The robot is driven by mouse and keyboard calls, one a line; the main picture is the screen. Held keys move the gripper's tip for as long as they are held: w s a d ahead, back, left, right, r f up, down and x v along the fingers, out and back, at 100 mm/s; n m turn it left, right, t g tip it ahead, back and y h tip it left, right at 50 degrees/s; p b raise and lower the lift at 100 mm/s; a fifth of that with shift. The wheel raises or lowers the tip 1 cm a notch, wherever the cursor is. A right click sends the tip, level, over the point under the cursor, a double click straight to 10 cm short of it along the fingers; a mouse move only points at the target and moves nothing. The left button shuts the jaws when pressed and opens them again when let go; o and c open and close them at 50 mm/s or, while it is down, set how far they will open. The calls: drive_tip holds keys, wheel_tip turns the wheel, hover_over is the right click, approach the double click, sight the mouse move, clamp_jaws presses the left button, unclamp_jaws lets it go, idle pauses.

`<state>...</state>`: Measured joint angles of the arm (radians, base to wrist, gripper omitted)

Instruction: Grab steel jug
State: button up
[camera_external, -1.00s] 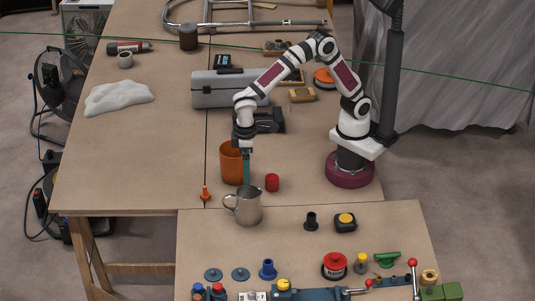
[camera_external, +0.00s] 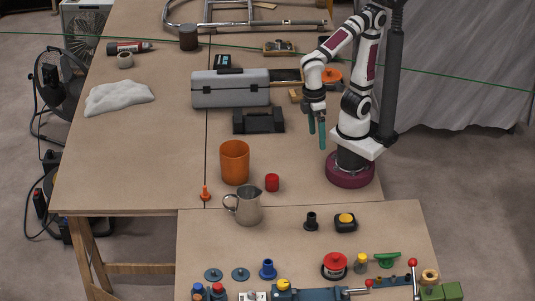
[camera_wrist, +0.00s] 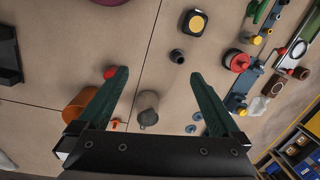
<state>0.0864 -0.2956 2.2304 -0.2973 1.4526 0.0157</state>
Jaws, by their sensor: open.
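The steel jug (camera_external: 248,206) stands upright on the table by the front board's back edge, its handle to the left. It also shows in the wrist view (camera_wrist: 147,108), between the fingers in the picture but well below them. My gripper (camera_external: 317,146) is open and empty, raised above the table to the right of and behind the jug. Its two green fingers (camera_wrist: 160,75) are spread wide in the wrist view. Nothing hides the jug in the external view.
A black fitting (camera_external: 311,221) and tape measure (camera_external: 345,222) lie right. A grey toolbox (camera_external: 230,89) stands farther back.

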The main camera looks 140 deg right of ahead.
drive_tip(key=s+a+f, duration=0.2)
drive_tip(key=s+f, duration=0.2)
drive_tip(key=s, duration=0.4)
drive_tip(key=shift+s+a+f+n, duration=0.15)
drive_tip(key=shift+a+n, duration=0.25)
drive_tip(key=c, duration=0.7)
drive_tip(key=shift+c, duration=0.2)
drive_tip(key=w+d+r, duration=0.2)
drive_tip(key=w+r, duration=0.1)
drive_tip(key=w, duration=0.5)
drive_tip(key=m+h, duration=0.2)
drive_tip(key=m, duration=0.1)
hover_over(224, 199)
wheel_tip(224, 199, down, 8)
drive_tip(key=shift+y, duration=0.3)
drive_tip(key=f, duration=1.4)
drive_tip(key=shift+s+d+f, duration=0.2)
drive_tip(key=shift+s+d, duration=0.05)
